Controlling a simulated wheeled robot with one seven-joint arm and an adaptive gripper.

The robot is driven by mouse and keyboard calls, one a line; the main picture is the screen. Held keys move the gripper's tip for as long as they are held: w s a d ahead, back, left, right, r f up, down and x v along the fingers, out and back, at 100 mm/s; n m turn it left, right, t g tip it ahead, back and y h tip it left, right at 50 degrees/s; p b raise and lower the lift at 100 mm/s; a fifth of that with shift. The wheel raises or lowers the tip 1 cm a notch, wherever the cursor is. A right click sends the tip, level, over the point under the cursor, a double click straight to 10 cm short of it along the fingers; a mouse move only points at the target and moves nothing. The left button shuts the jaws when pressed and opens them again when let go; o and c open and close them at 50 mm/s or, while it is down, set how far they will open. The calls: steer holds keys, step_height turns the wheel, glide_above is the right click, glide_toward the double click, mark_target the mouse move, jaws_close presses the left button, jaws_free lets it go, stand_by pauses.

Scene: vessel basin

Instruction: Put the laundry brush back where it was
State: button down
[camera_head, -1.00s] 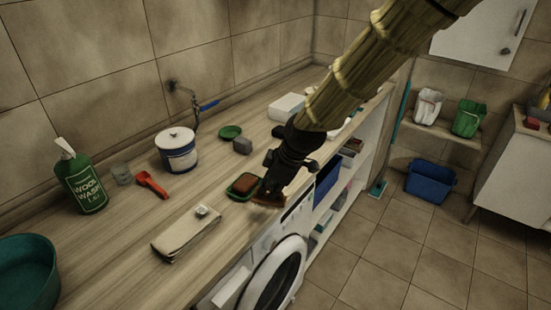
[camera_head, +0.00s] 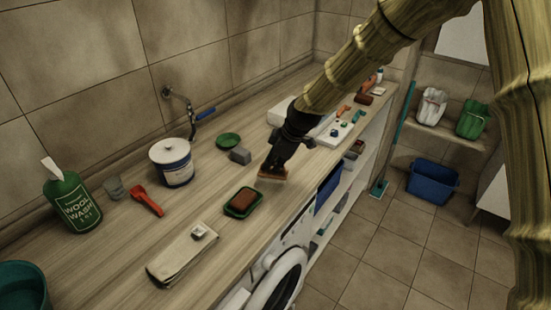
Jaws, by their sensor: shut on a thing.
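The laundry brush (camera_head: 272,175) has an orange-brown wooden body and pale bristles facing down. My gripper (camera_head: 274,167) is shut on it from above. The brush is over the wooden counter (camera_head: 215,235), near its front edge, beyond the green dish (camera_head: 231,212) with a red-brown block in it. I cannot tell whether the bristles touch the counter. My dark gripper hides part of the brush's top.
A grey block (camera_head: 240,155) and a round green dish (camera_head: 228,140) lie left of the gripper. A white tray (camera_head: 342,135) with small items lies behind it. A folded beige cloth (camera_head: 183,254), red scoop (camera_head: 147,200) and white-blue tub (camera_head: 172,163) stand nearer.

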steer(key=shift+w+d+f+p, duration=0.15)
steer(key=shift+w+f+p, duration=0.7)
steer(key=shift+w+f, duration=0.25)
steer(key=shift+w+d+f+p, duration=0.1)
steer(key=shift+w+f+p, duration=0.75)
steer(key=shift+w, duration=0.35)
steer(key=shift+f, duration=0.1)
steer(key=c, duration=1.5)
jaws_free()
steer(key=shift+b+v, duration=1.95)
steer(key=shift+v, duration=4.15)
steer(key=shift+a, duration=0.1)
